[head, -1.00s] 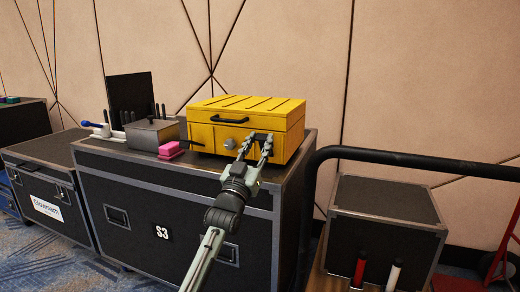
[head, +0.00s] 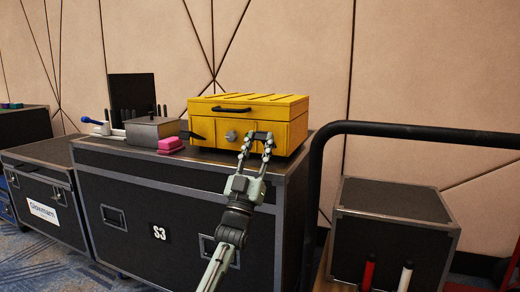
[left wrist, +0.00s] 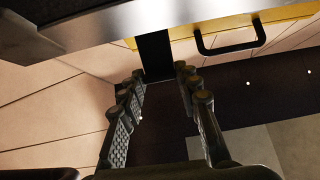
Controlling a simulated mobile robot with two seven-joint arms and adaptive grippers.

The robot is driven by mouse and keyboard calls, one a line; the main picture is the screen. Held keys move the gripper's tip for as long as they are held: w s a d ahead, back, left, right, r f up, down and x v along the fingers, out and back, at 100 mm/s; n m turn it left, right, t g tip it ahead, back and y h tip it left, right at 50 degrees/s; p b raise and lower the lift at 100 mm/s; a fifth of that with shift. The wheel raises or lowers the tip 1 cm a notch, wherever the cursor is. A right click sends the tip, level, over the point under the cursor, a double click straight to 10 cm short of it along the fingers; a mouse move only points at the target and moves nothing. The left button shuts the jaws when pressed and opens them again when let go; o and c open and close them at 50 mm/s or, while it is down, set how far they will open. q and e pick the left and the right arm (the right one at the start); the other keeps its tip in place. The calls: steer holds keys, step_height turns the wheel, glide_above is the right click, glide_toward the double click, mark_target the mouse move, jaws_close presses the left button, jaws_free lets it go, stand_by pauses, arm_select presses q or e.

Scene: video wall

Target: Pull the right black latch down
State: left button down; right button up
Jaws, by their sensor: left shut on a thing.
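The yellow case (head: 285,128) sits with its lid shut on top of a black road case. A black handle (head: 231,109) is on the lid's front and a round silver knob (head: 231,136) below it. The left black latch (head: 197,137) is on the case's left front. My left gripper (head: 257,141) is at the right front of the yellow case, its fingers on either side of the right black latch (head: 262,135), which they mostly cover. In the left wrist view a dark strip (left wrist: 155,52) lies between the fingertips, and the handle (left wrist: 230,48) shows beside it. My right gripper is out of view.
The black road case (head: 175,185) marked S3 stands under the yellow case. A grey box (head: 152,132) and a pink block (head: 170,144) are left of the yellow case. A black rail (head: 420,132) and another dark case (head: 390,225) stand at the right.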

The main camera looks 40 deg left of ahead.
arm_select(q)
steer(key=shift+s+f, duration=0.15)
steer(key=shift+f, duration=1.1)
steer(key=shift+d+f, duration=0.1)
steer(key=c, duration=1.5)
jaws_free()
steer(key=shift+o, duration=1.4)
steer(key=shift+f, duration=0.15)
steer(key=shift+o, duration=0.6)
steer(key=shift+r, duration=0.3)
steer(key=v, duration=1.2)
